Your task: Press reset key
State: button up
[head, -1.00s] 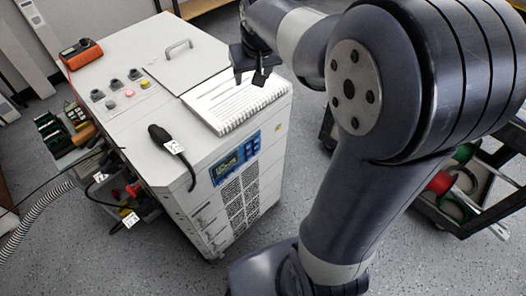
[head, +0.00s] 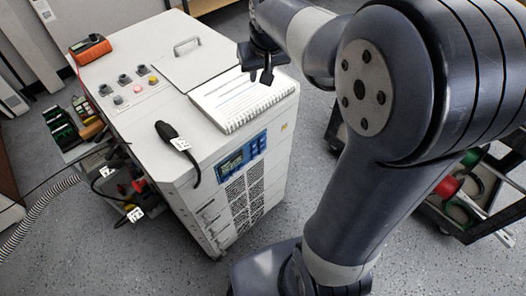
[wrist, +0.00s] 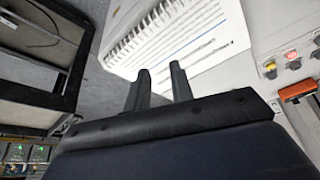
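The grey cabinet (head: 150,110) has a top panel with several dark knobs, a yellow button (head: 153,80) and a pinkish-red button (head: 137,88). A blue display panel (head: 241,153) with small keys is on its front face. I cannot read which control is the reset key. My gripper (head: 259,76) is over the right side of the cabinet top, near an open spiral notebook (head: 238,98), away from both panels. In the wrist view its two fingers (wrist: 160,85) stand apart with nothing between them. The wrist view also shows a red button (wrist: 290,54) at right.
A black handheld plug with a white tag (head: 170,135) lies on the cabinet's front edge, its cable hanging down. An orange meter (head: 90,48) sits at the back left corner. Cables and connectors crowd the left side. A dark cart with spools (head: 455,190) stands at right.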

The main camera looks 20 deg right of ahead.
grip_shut()
dwell(1.1)
